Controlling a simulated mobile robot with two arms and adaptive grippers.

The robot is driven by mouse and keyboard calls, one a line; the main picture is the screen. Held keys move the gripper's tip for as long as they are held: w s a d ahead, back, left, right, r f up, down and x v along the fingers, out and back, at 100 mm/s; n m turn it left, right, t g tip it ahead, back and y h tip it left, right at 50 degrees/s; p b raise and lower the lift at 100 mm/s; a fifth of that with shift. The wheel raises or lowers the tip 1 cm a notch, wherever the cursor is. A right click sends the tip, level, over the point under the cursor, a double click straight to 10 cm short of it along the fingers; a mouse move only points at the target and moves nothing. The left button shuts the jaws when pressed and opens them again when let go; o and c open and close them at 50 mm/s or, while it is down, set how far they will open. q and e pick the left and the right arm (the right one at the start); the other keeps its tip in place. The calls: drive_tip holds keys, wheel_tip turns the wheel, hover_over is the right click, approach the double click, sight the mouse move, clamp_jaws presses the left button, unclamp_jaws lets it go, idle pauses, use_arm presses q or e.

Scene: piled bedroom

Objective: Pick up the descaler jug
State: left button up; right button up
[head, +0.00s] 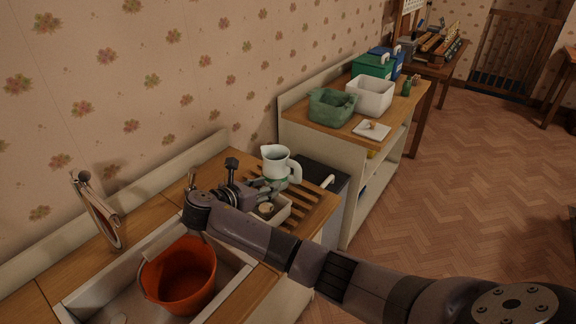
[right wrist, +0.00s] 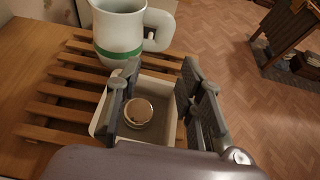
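The descaler jug, a white jug (head: 276,164) with a green band and a side handle, stands upright on the slatted wooden rack beside the sink. In the right wrist view the jug (right wrist: 118,35) is at the top, its handle pointing right. My right gripper (head: 266,187) is just in front of the jug, partly overlapping its base in the head view. In the right wrist view the right gripper (right wrist: 161,68) has its fingers apart with nothing between the tips, and the jug is beyond them. My left gripper is not in view.
A small white tray (right wrist: 165,88) holding a round tan-topped item (right wrist: 138,112) lies under my right gripper. An orange bucket (head: 182,274) sits in the sink (head: 236,262). A shelf unit behind holds a green basin (head: 331,107) and a white bin (head: 370,95).

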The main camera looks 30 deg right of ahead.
approach(295, 176)
drive_tip(key=x, duration=0.6)
drive_tip(key=shift+w+d+f+p, duration=0.1)
drive_tip(key=shift+w+d+p, duration=0.1)
drive_tip(key=shift+w+p, duration=0.2)
drive_tip(key=shift+d+f, duration=0.1)
drive_tip(key=shift+d, duration=0.25)
drive_tip(key=x, duration=0.4)
drive_tip(key=shift+s+d+f, duration=0.1)
drive_tip(key=shift+d+f, duration=0.05)
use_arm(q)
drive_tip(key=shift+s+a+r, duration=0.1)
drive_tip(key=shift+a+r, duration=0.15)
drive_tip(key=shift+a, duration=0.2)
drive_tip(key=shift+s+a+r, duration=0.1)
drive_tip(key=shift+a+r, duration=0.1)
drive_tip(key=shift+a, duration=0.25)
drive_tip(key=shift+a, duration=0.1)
